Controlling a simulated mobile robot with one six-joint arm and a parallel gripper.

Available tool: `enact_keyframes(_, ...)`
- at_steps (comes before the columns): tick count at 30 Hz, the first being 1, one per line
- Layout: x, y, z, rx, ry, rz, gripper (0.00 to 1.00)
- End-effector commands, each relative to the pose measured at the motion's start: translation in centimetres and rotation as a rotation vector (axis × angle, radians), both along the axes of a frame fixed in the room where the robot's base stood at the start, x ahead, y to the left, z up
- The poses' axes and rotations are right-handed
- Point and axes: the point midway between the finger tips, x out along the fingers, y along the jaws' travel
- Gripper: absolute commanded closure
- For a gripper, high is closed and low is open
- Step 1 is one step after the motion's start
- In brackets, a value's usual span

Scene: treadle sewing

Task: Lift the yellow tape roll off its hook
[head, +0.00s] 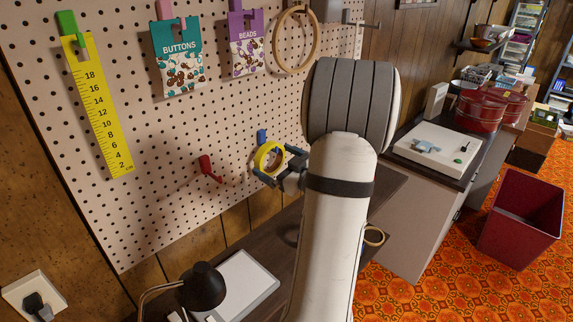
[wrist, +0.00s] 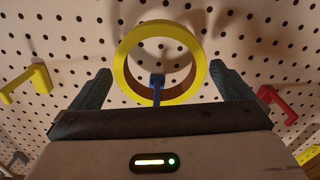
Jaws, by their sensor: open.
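The yellow tape roll (head: 259,159) hangs on a blue hook (head: 262,136) on the pegboard in the head view. In the wrist view the roll (wrist: 191,40) is seen as a ring, with the blue hook (wrist: 157,82) showing through its hole. My gripper (head: 276,163) is at the roll in the head view. In the wrist view its two fingers (wrist: 160,88) are open, one on each side of the roll's lower part, with gaps between. The roll does not appear gripped.
A red hook (head: 208,168) and a yellow hook (wrist: 25,83) flank the roll on the pegboard (head: 150,150). A wooden hoop (head: 317,40), bead and button packets and a yellow ruler (head: 97,105) hang above. A black lamp (head: 203,287) stands below.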

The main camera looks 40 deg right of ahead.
Motion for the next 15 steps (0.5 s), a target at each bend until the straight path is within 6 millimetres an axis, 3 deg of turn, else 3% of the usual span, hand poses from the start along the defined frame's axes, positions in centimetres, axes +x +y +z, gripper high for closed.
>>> enact_keyframes(9, 0.34, -0.01, -0.02, 0.0, 0.0, -0.001, 0.0)
enact_keyframes(15, 0.3, -0.03, -0.02, 0.0, 0.0, -0.001, 0.16)
